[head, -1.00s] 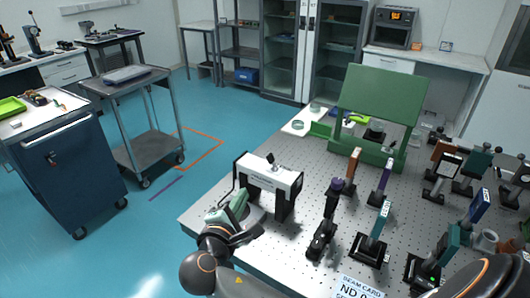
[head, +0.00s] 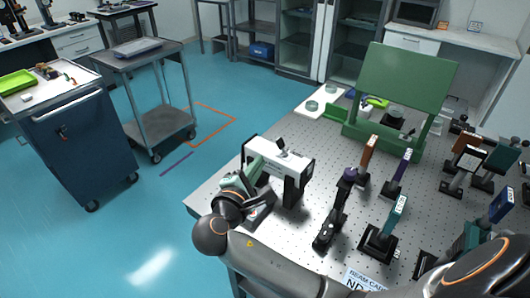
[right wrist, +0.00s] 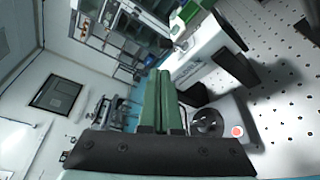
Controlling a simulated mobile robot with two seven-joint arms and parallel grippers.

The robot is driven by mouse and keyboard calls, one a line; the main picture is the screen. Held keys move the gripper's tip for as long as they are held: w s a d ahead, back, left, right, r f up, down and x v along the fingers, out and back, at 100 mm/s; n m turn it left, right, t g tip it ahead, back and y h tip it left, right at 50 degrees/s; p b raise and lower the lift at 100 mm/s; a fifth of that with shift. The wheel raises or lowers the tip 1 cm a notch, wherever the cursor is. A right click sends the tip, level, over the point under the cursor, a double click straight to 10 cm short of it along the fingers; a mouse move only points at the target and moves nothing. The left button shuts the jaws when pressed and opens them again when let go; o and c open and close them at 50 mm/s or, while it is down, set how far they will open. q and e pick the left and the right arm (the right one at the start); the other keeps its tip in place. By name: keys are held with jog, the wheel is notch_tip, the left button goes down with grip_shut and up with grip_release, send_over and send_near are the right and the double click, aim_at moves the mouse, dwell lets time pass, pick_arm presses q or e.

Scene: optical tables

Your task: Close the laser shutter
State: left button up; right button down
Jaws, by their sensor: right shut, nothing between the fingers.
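The laser shutter appears to be the white box on black legs (head: 284,157) at the table's near left edge. A small dark tilted piece stands on its top. My right gripper (head: 254,167) has green fingers, shut and empty, at the left end of the box and partly hiding its left leg. The right wrist view shows the shut fingers (right wrist: 158,85) just left of the white box (right wrist: 208,55). I cannot tell whether they touch it. A grey base with a red button (right wrist: 238,131) and a dark round part lies near the fingers. My left gripper is not in view.
Several optic mounts, such as a teal one (head: 382,235) and a purple-topped one (head: 331,222), stand on the perforated table (head: 310,130) to the right. A green panel (head: 407,80) stands behind. A blue cart (head: 75,145) and a grey trolley (head: 150,95) stand left; floor between is clear.

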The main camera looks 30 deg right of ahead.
aim_at(270, 157)
jog(key=p+x, duration=0.1)
jog(key=x, duration=0.8)
jog(key=shift+w+d, duration=0.15)
